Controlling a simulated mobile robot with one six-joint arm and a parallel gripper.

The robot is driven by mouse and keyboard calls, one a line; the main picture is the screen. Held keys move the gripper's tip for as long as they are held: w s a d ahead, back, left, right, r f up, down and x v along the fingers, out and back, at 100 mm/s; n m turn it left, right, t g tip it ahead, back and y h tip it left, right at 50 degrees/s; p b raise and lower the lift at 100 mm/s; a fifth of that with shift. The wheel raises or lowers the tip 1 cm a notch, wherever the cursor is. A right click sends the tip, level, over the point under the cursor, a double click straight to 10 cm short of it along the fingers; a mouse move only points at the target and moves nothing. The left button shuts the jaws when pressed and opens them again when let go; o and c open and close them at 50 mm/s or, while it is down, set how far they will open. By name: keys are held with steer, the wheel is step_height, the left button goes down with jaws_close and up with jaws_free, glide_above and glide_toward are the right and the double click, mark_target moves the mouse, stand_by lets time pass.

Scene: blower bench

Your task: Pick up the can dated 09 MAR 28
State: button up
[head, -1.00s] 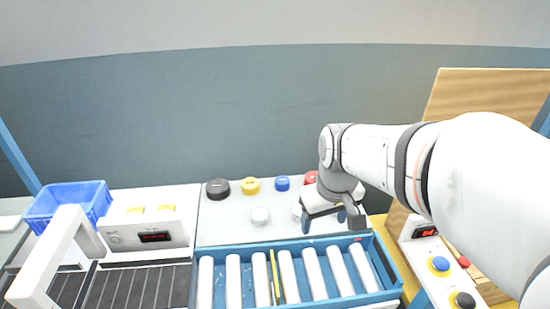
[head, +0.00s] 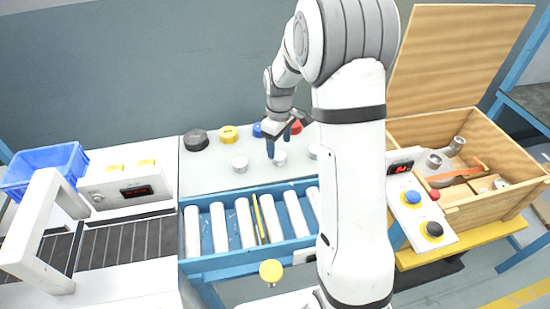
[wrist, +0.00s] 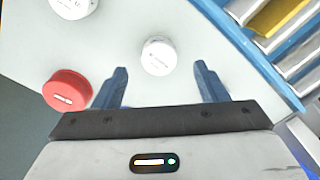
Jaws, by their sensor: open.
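Three white cans stand on the pale bench top: a left one (head: 240,164), a middle one (head: 279,157) and a right one (head: 313,152) partly hidden by my arm. My gripper (head: 279,144) is open and empty above the bench, by the middle can. In the wrist view a white can (wrist: 158,56) lies ahead between the open fingers, with faint print on its top. Another white can (wrist: 74,6) is cut by the top edge. The dates are too small or blurred to read.
Black (head: 195,140), yellow (head: 228,134), blue (head: 258,130) and red (head: 296,128) lidded items form the back row. The red one (wrist: 68,90) is close to the left finger in the wrist view. A blue-framed roller tray (head: 190,266) runs in front; an open wooden crate (head: 495,205) stands right.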

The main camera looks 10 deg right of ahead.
mark_target(279, 155)
step_height(279, 155, down, 5)
steer(key=shift+f, duration=0.1)
steer(key=shift+c, duration=0.4)
steer(key=c, duration=1)
